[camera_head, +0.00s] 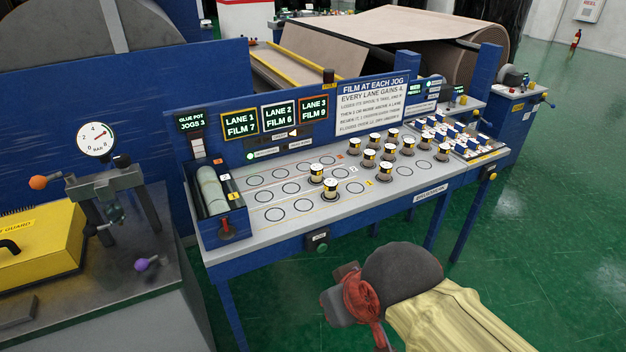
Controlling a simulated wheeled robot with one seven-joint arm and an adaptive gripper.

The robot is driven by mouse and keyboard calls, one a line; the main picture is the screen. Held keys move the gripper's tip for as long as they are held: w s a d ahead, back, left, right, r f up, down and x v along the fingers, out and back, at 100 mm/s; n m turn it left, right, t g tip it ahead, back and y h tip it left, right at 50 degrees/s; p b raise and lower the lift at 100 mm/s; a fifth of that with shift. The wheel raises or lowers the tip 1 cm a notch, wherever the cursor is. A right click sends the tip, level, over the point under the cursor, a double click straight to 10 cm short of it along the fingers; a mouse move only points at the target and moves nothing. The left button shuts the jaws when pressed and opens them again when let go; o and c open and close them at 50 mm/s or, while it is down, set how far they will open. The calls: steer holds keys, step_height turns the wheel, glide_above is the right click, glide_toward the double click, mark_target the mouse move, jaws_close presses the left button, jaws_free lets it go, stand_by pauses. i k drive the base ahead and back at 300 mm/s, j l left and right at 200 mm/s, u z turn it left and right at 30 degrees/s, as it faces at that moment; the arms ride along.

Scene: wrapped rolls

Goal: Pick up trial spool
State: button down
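Several small spools with black-and-yellow sides and pale tops stand upright on the grey bench panel. Two stand left of the others: a back spool (316,173) and a front spool (330,189). Several more, such as a near-right spool (386,169), form a group to the right. I cannot tell which one is the trial spool. My arm, in a pale yellow sleeve, enters at the bottom right, well in front of the bench. It ends in a dark rounded part with a red and grey piece. No fingers can be made out, and no spool is seen there.
The panel has rows of empty printed circles, with free room at left. A rack of small items (455,138) sits at its right end. Lane signs (240,124) and a text board (372,104) stand behind. A yellow guard (40,245) and gauge (95,139) are at left. Green floor is clear at right.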

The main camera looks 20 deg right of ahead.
mark_target(331, 185)
steer(key=i+l+z, duration=0.15)
steer(key=z, duration=0.2)
steer(key=i+z, duration=0.15)
steer(key=z, duration=0.2)
steer(key=i+l+z, duration=0.1)
steer(key=z, duration=0.25)
steer(key=i+j, duration=0.05)
steer(key=i, duration=0.05)
